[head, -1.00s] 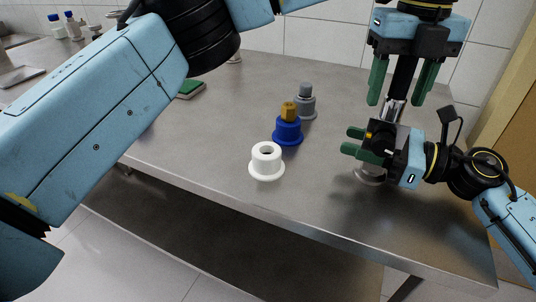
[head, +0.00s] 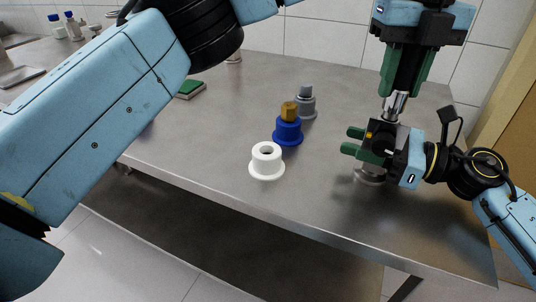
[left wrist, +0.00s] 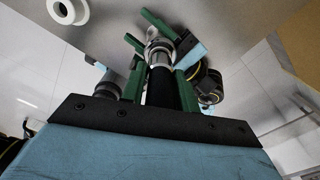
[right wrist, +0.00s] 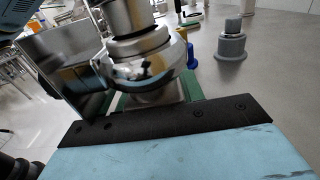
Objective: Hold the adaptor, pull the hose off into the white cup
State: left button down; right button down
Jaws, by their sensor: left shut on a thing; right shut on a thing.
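The black hose (left wrist: 161,90) stands upright with a silver end fitting (head: 396,104) below it. My left gripper (head: 400,88) points down from above, its green fingers shut on the hose. The silver adaptor (right wrist: 150,65) stands under the hose on the table; its base (head: 370,176) shows below my right gripper (head: 352,141). My right gripper lies level and is shut on the adaptor, hiding much of it in the head view. The white cup (head: 267,162), round with a flange and a top hole, stands apart to the left; it also shows in the left wrist view (left wrist: 60,10).
A blue cup (head: 287,132) holding a brass-coloured piece (head: 289,111) and a grey cup (head: 305,105) with a grey piece stand behind the white cup. The metal table (head: 210,135) is clear around them. A green-topped block (head: 190,89) lies further back.

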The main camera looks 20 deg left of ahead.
pick_arm(q)
jog(key=shift+r, duration=2.6)
jog(key=shift+w+a, duration=0.1)
jog(key=shift+a, duration=0.25)
jog(key=s+a+f, duration=0.3)
jog(key=a, duration=0.6)
jog(key=s+a+f, duration=0.3)
jog(key=s+a, duration=0.1)
jog(key=a, duration=0.4)
jog(key=shift+a, duration=0.35)
jog(key=shift+f, duration=0.1)
jog(key=shift+f, duration=2.8)
